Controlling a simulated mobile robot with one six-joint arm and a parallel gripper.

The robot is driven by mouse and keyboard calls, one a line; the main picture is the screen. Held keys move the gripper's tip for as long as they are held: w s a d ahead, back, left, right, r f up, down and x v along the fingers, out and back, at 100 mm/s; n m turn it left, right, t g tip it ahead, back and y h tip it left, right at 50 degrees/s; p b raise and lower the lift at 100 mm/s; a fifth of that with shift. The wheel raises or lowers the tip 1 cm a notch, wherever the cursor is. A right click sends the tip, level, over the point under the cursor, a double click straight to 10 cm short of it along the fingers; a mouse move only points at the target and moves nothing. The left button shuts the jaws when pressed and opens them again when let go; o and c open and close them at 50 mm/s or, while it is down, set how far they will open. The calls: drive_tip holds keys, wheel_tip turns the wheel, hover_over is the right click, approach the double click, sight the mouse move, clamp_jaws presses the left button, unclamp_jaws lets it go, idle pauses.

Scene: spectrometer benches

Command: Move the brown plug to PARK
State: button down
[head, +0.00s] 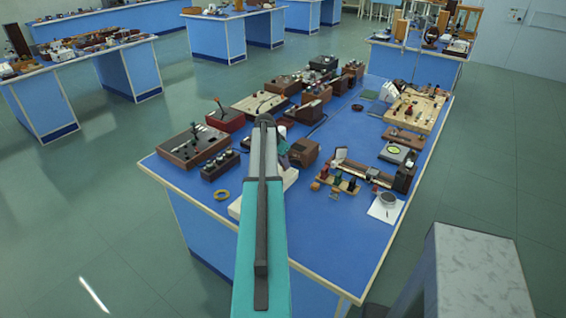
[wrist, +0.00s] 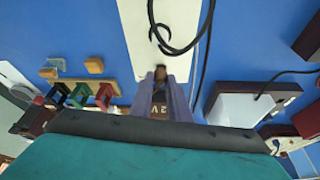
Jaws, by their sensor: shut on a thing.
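My gripper (wrist: 162,80) shows in the wrist view, its two purple-grey fingers closed around a small brown piece, the brown plug (wrist: 161,73). A black cable (wrist: 178,48) loops just beyond the fingertips, and its end meets the plug. The plug is over or at a long white board (wrist: 133,22); I cannot tell whether it touches it. A label reading "2 V" (wrist: 160,109) shows between the fingers. In the head view my arm largely hides the gripper and the plug, and the white board (head: 236,209) shows beside the arm. No PARK marking is legible.
A brown box (head: 304,152) stands right of my arm. A stand with small coloured pieces (head: 338,184) is further right, also in the wrist view (wrist: 82,97).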

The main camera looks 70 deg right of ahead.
drive_tip(key=shift+f, duration=0.3)
drive_tip(key=c, duration=1.6)
unclamp_jaws()
drive_tip(key=shift+r, duration=0.1)
drive_tip(key=shift+b+v, duration=2.1)
drive_tip(key=shift+v, duration=4.7)
drive_tip(key=shift+a, duration=0.1)
